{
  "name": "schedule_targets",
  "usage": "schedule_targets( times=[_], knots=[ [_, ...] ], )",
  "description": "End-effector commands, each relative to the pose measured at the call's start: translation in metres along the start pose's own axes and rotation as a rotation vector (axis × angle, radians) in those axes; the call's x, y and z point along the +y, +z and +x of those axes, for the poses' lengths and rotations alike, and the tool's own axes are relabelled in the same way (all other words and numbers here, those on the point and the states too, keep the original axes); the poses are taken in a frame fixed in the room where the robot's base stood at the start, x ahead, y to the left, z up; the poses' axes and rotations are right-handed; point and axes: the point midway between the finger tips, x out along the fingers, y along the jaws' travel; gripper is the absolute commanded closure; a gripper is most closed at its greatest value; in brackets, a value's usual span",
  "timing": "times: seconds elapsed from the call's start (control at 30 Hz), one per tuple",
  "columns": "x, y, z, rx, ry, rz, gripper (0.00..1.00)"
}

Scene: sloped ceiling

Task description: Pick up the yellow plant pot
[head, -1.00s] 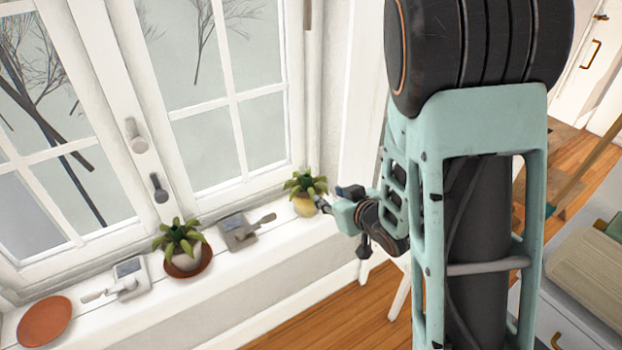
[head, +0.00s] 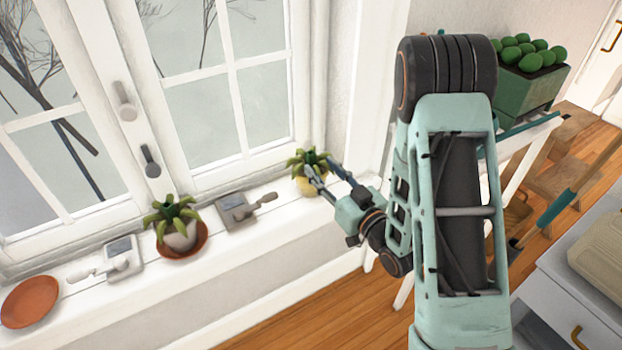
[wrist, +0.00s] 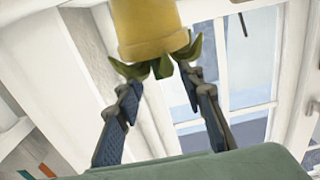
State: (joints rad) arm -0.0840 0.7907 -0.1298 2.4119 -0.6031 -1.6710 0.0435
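The yellow plant pot (head: 307,187) with green leaves stands at the right end of the white windowsill. It also shows in the wrist view (wrist: 148,28), at the top and upside down, with its leaves pointing down towards my fingers. My gripper (head: 326,172) is at the pot's right side, its two fingers apart at about the height of the leaves. In the wrist view my gripper (wrist: 162,88) is open, with the leaves close to the fingertips and nothing clearly held. I cannot tell whether a finger touches the leaves.
A white potted plant (head: 180,235) stands on a terracotta saucer further left. Grey metal items (head: 235,209) and an orange plate (head: 30,302) also lie on the sill. The window (head: 215,140) is close behind. A green planter (head: 530,85) is at the back right.

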Motion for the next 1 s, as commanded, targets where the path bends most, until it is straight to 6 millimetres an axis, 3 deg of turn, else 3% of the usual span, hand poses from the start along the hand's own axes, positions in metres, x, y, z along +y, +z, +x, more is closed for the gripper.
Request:
schedule_targets(
  times=[0.17,0.47,0.77,1.0],
  knots=[
    [-0.001,0.000,0.013,0.001,-0.001,-0.001,0.65],
    [-0.001,0.000,0.055,0.002,-0.001,-0.003,0.65],
    [0.000,0.000,0.059,-0.001,0.000,-0.001,0.65],
    [-0.001,0.000,0.059,-0.001,0.000,-0.001,0.91]
  ],
)
